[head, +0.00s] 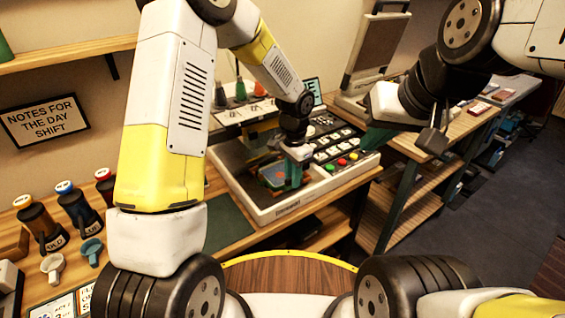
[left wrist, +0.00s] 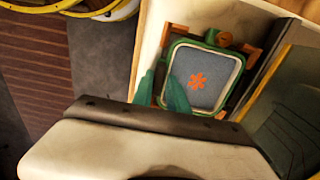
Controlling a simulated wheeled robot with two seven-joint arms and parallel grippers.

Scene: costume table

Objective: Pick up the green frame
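The green frame (left wrist: 208,76) is a rounded square around grey-blue fabric with an orange star-shaped mark, with a brass-coloured knob on its top edge. It sits in an orange-brown holder inside a pale tray. My left gripper (left wrist: 164,84) has its two teal fingers at the frame's left rail, one outside it and one over the inner side. Whether they press on the rail I cannot tell.
The pale machine (head: 284,208) has a button panel (head: 338,150) right of my left gripper. Dark stamps with coloured tops (head: 75,207) and small cups (head: 91,250) stand at the left. A dark green mat (head: 228,226) lies left of the machine. Shelving (head: 425,185) stands to the right.

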